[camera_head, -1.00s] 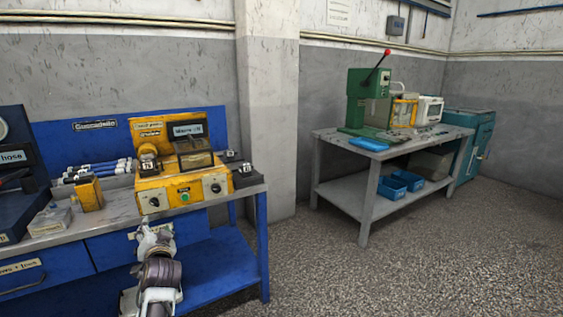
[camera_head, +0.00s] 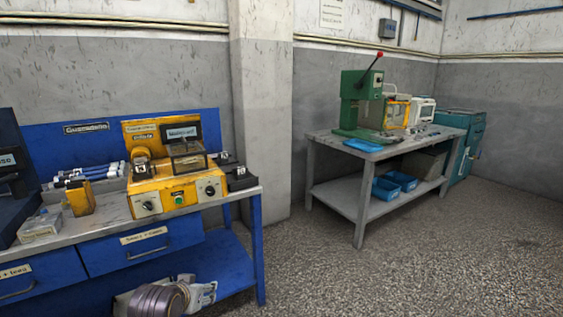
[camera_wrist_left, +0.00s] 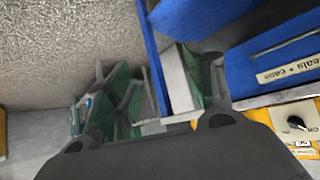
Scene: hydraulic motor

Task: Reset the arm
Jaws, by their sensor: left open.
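My left gripper (camera_head: 203,291) is low in the head view, in front of the blue workbench and below its drawers. It points to the right and looks empty. In the left wrist view its two fingers (camera_wrist_left: 158,85) are spread apart, with nothing seen between them but the bench's blue frame behind. My left arm comes in at the bottom edge of the head view, and most of it is out of frame. My right gripper is not in view.
The workbench (camera_head: 110,228) carries a yellow machine (camera_head: 178,190), a yellow block (camera_head: 80,197) and a clear box (camera_head: 40,226). A grey table (camera_head: 331,139) with a green press (camera_head: 352,100) stands farther right. The floor between is clear.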

